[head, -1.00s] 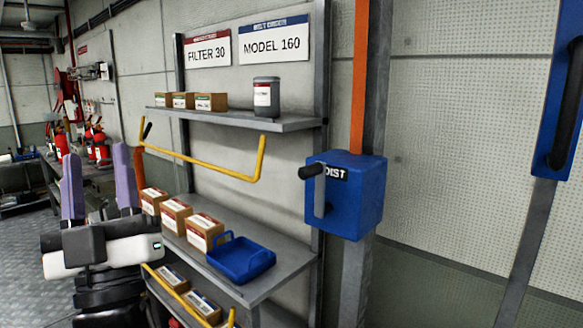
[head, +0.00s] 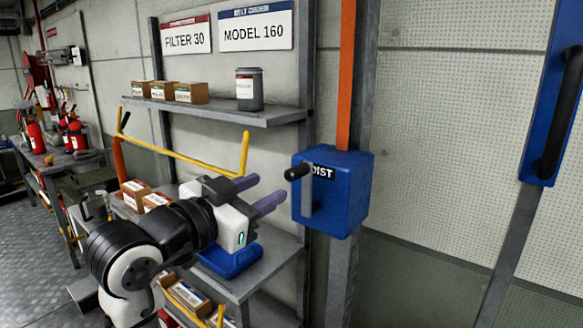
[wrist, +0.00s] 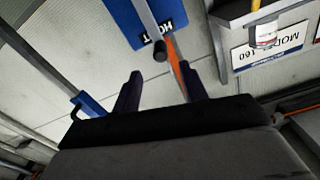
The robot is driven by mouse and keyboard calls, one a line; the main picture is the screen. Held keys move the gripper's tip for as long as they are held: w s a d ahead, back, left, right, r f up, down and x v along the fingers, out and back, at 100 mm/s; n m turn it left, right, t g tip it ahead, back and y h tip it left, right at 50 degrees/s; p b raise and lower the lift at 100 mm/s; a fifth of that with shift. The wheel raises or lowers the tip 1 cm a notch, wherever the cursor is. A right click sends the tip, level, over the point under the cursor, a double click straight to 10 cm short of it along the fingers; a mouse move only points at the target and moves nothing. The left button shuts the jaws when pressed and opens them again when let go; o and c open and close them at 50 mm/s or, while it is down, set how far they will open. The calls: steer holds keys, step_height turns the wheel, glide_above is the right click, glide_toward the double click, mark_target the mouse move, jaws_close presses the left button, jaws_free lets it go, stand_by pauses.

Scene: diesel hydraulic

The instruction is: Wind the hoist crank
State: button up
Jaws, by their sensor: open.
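The hoist box (head: 345,195) is a blue block on a grey post, with a HOIST label partly hidden by the crank knob. Its crank has a grey arm (head: 307,195) hanging down along the front and a black knob (head: 297,172) at the upper end, sticking out to the left. My gripper (head: 268,192) is open and empty, its two purple fingers pointing right toward the crank, a little left of it and apart from it. In the wrist view the crank knob (wrist: 160,50) shows beyond and between the fingers (wrist: 160,92), with the box (wrist: 130,18) behind it.
A shelf rack (head: 260,115) with boxes, a grey canister (head: 249,90) and a yellow rail (head: 190,157) stands left of the post. A blue tray (head: 232,262) sits below my gripper. A blue panel with a black handle (head: 562,115) is at the far right.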

mark_target(288, 177)
steer(key=p+x, duration=0.2)
steer(key=x, duration=0.7)
steer(key=shift+w, duration=0.1)
jaws_close()
